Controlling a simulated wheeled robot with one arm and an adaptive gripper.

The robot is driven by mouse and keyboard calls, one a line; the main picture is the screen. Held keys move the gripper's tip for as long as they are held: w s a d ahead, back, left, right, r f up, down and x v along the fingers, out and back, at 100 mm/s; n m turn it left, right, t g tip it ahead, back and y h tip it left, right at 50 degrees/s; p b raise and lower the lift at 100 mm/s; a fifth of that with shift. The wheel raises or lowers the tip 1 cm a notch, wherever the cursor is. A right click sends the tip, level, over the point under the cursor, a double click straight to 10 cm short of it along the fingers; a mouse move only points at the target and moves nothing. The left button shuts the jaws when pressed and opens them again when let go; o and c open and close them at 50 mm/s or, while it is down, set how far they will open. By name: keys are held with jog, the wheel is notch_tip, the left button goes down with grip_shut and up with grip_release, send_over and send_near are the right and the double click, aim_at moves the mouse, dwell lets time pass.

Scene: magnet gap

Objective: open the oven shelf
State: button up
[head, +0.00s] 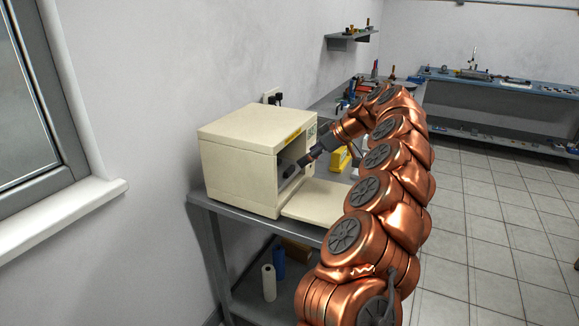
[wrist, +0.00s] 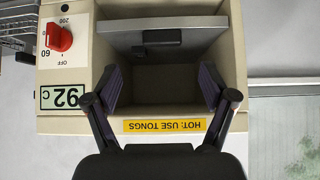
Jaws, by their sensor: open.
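The cream oven (head: 237,160) stands on a grey bench with its door (head: 318,202) folded down flat in front. In the wrist view, which looks upside down into the oven cavity (wrist: 160,85), the grey shelf (wrist: 122,40) shows toward the picture's top. A dark block-like handle (wrist: 162,36) is on it. My gripper (wrist: 160,86) is open, its two dark pads spread wide with nothing between them. In the head view my gripper (head: 296,167) is at the oven's opening; the shelf is hard to make out there.
The oven's control panel has a red knob (wrist: 59,39) and a display reading 92 C (wrist: 62,97). A yellow label (wrist: 165,126) says to use tongs. A wall and window are at left.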

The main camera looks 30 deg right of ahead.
aim_at(291, 168)
jog(key=p+x, duration=0.1)
jog(key=x, duration=0.6)
jog(key=shift+w+a+f+p, duration=0.2)
jog(key=shift+a+f+p, duration=0.05)
jog(key=shift+a+p, duration=0.1)
grip_shut()
dwell(0.5)
